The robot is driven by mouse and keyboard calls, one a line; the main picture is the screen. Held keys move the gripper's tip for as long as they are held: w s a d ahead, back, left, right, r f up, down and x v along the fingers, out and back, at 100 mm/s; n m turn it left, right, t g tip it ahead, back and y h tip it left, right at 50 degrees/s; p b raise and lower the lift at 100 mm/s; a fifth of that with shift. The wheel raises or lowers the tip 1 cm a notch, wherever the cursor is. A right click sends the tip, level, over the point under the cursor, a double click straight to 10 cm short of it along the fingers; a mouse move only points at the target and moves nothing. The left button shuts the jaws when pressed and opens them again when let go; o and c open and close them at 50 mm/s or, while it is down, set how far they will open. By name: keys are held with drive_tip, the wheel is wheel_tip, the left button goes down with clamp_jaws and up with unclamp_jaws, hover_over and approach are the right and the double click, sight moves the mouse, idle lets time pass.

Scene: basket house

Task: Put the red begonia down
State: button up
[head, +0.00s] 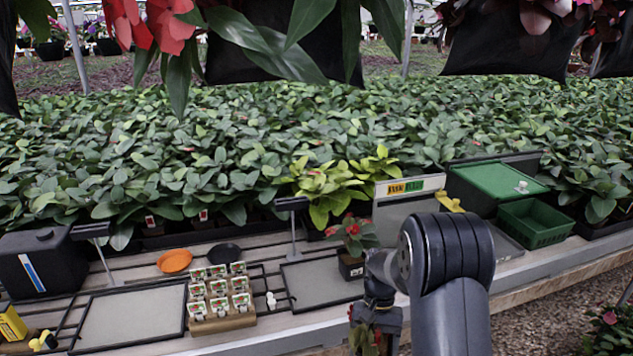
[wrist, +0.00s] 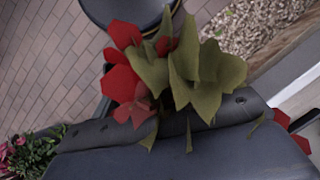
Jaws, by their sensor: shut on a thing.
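My gripper (head: 376,318) is low in the head view, in front of the bench's near edge. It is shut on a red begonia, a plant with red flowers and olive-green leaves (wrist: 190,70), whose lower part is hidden. A bit of this plant (head: 366,342) shows below the gripper in the head view. In the wrist view the plant rises between the dark fingers (wrist: 168,122), over brick paving. A second red-flowered plant in a dark pot (head: 351,268) stands upright on the bench, just beyond the arm, beside a grey mat.
Leafy plants fill the back. Hanging pots occupy the top.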

drive_tip(key=shift+s+d+f+n+h+p, duration=0.2)
drive_tip(key=shift+d+f+n, duration=0.2)
drive_tip(key=shift+d+n, duration=0.2)
drive_tip(key=shift+s+d+f+n+h+p, duration=0.1)
drive_tip(key=shift+d+f+n+h, duration=0.1)
drive_tip(key=shift+d+f+n, duration=0.25)
drive_tip(key=shift+w+a+r+n, duration=0.1)
drive_tip(key=shift+r+n, duration=0.1)
drive_tip(key=shift+n, duration=0.05)
